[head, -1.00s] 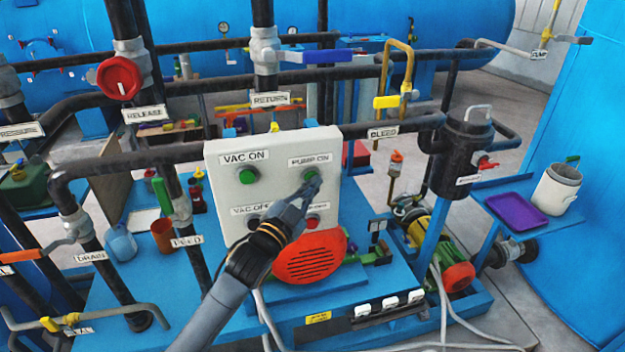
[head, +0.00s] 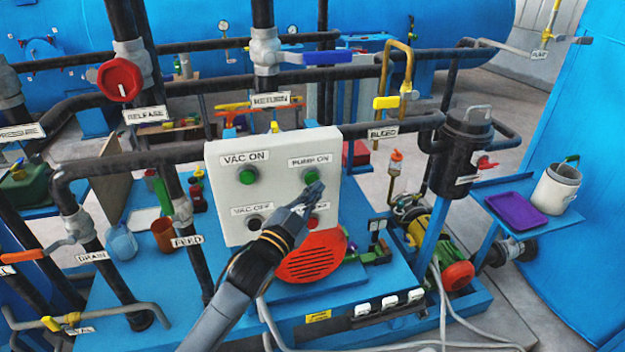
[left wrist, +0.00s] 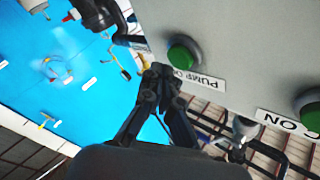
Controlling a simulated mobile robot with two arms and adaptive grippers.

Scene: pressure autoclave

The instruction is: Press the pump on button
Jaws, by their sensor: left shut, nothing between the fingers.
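The white control box (head: 222,190) stands in the middle of the head view. Its green pump on button (head: 308,177) is at the upper right, under the "PUMP ON" label (head: 310,161). The button also shows in the left wrist view (left wrist: 184,54), with its label (left wrist: 199,79) upside down. My left gripper (head: 314,190) is shut and empty, its tip just below and right of the button in the head view. In the left wrist view, the closed fingertips (left wrist: 160,72) lie beside the button, with a small gap in the picture. My right gripper is not in view.
A green vac on button (head: 248,176) sits at the box's upper left. The dark vac off button (head: 256,222) and a red button (head: 312,222) are below, the red one partly behind my gripper. Pipes and a blue-handled valve (head: 327,57) pass above and behind the box.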

